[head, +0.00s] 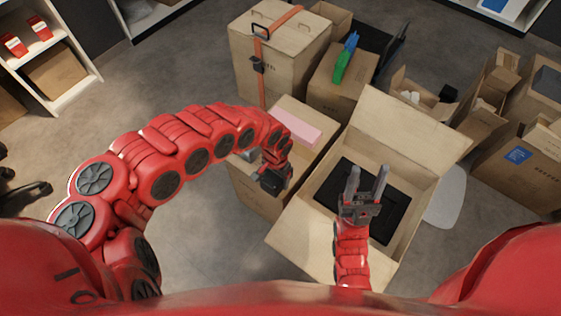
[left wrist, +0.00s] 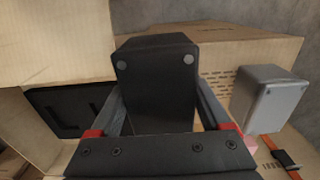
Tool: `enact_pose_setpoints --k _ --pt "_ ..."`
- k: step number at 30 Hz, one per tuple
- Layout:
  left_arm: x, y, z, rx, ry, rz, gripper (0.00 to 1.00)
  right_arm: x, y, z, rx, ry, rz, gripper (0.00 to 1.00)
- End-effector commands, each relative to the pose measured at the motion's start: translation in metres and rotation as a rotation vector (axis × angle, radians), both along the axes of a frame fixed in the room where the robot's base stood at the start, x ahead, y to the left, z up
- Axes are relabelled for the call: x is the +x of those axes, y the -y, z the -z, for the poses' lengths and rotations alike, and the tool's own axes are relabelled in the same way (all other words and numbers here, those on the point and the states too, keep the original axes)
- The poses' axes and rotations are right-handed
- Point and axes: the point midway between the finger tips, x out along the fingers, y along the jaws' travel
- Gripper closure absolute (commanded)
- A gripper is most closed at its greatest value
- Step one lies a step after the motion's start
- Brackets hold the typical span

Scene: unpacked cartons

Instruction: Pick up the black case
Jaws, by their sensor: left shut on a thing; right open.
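The black case (left wrist: 155,75), a small box with rounded edges and two light round feet on its face, is between the fingers of my left gripper (left wrist: 158,115) in the left wrist view. In the head view my left gripper (head: 276,172) is at the left side of the open carton, above a lower carton, with the dark case (head: 271,184) at its tip, partly hidden. My right gripper (head: 367,173) is open and empty over the open carton (head: 295,245), its fingers pointing away from me.
A flat black insert (head: 401,214) lies in the open carton; its raised flap stands behind. A grey block (left wrist: 268,98) rests on the carton beside the left gripper. A pink slab (head: 290,125), tall strapped carton (head: 280,55) and several other cartons stand behind.

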Motion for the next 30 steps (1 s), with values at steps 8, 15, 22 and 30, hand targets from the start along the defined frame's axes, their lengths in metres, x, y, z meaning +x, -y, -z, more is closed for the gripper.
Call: enact_pose_setpoints --k 8,15,22,30 --pt "-0.058 -0.017 -0.013 0.009 -0.004 0.002 0.81 0.000 0.000 -0.048 0.000 0.000 0.000 0.50" --pt "-0.078 -0.021 -0.012 0.003 -0.001 -0.003 0.81 0.000 0.000 -0.068 0.000 0.000 0.000 0.50" --pt "-0.085 -0.021 -0.009 0.000 0.000 -0.001 0.81 0.000 0.000 -0.073 0.000 0.000 0.000 0.50" --pt "-0.085 -0.021 -0.008 0.000 0.001 -0.001 0.81 0.000 0.000 -0.072 0.000 0.000 0.000 0.50"
